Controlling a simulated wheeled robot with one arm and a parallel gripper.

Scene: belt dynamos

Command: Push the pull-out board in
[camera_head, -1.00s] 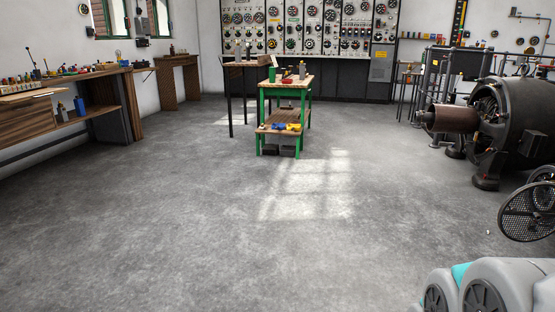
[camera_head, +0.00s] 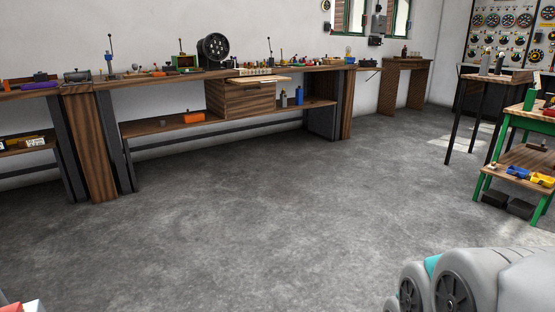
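A thin, light wooden pull-out board (camera_head: 260,79) sticks out from the front of the long wooden workbench (camera_head: 160,77), just under its top. It sits above a brown wooden drawer box (camera_head: 240,101) hung under the bench. The board is across the room, left of the picture's middle, well away from me. My gripper is not in view; only grey and teal parts of my arm show at the lower right.
Open grey floor (camera_head: 240,215) lies between me and the bench. A green-framed cart (camera_head: 513,118) and a dark-legged table (camera_head: 482,78) stand at the right. Bottles (camera_head: 298,96) and an orange box (camera_head: 194,117) stand on the bench's lower shelf.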

